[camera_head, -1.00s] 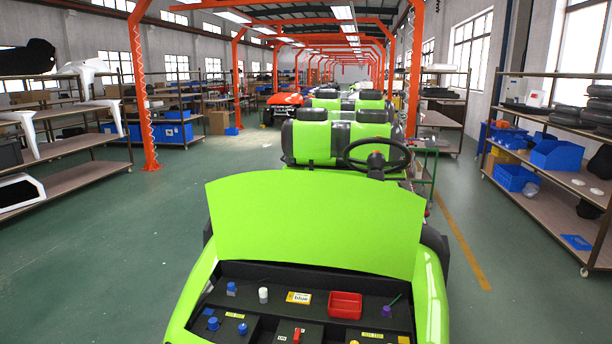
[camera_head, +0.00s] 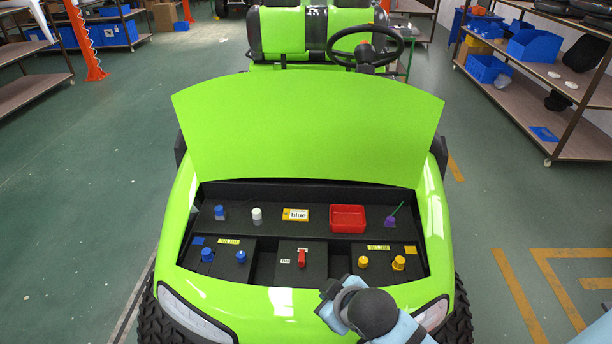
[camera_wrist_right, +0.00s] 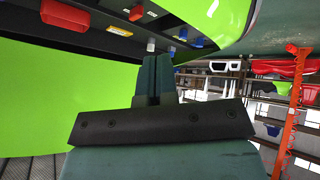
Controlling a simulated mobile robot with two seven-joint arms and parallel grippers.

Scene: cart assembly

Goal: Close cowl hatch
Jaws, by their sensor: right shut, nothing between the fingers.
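The cowl hatch (camera_head: 305,130) is a large bright green panel. It stands raised at the rear of the open compartment (camera_head: 280,228) on the front of the green cart. In the right wrist view, which looks upside down, the hatch (camera_wrist_right: 60,90) fills the left side. My right gripper (camera_head: 330,292) is at the cart's front right edge, in front of the compartment and apart from the hatch. In the wrist view its two fingers (camera_wrist_right: 153,78) are together with nothing between them. My left gripper is not in view.
The compartment holds a red tray (camera_head: 347,219), a yellow box (camera_head: 295,214), a red switch (camera_head: 302,258), and several blue and yellow knobs. The steering wheel (camera_head: 365,45) and seats are behind the hatch. Shelves (camera_head: 540,110) stand at the right. The floor around the cart is clear.

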